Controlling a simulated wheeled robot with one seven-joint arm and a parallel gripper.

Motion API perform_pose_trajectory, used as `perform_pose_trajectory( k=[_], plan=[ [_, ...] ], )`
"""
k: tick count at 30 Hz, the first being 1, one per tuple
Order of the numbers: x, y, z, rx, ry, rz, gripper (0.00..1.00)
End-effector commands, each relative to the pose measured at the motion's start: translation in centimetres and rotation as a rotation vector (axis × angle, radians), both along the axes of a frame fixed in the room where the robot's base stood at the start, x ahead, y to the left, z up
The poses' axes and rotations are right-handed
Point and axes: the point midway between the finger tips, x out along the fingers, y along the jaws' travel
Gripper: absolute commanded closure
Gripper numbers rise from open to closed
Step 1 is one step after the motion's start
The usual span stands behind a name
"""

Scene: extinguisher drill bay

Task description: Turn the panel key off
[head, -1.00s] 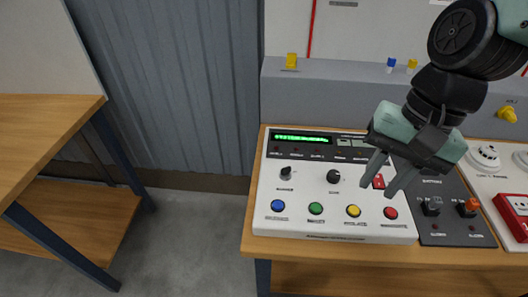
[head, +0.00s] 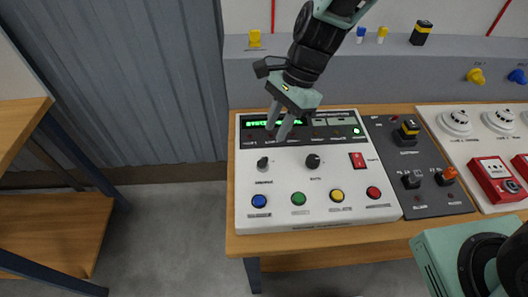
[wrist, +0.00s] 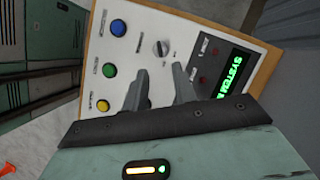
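The white control panel (head: 330,215) lies on a wooden table. A small dark-and-silver rotary switch (head: 263,163), which looks like the key, stands at its left above the blue button; it also shows just beyond my fingertips in the wrist view (wrist: 160,48). A black round knob (head: 312,161) sits to its right; in the wrist view my finger seems to hide it. My gripper (head: 277,131) is open and empty above the panel's display strip, apart from the switch. Its two fingers (wrist: 161,70) are spread in the wrist view. The labels are too small to read.
A green-lit display (head: 272,123) runs along the panel's back. Blue, green, yellow and red buttons (head: 373,193) line its front, with a red rocker switch (head: 358,160) above. A dark switch panel (head: 430,170) and red call boxes (head: 497,180) stand to the right.

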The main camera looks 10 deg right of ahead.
Motion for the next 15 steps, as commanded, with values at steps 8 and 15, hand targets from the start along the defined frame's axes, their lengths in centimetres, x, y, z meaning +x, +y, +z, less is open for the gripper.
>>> perform_pose_trajectory(
  k=[8,15],
  plan=[
    [-1.1,1.9,-5.2,-0.001,0.004,0.002,0.73],
    [-1.6,2.9,-7.9,-0.001,0.001,0.002,0.73]
  ],
)
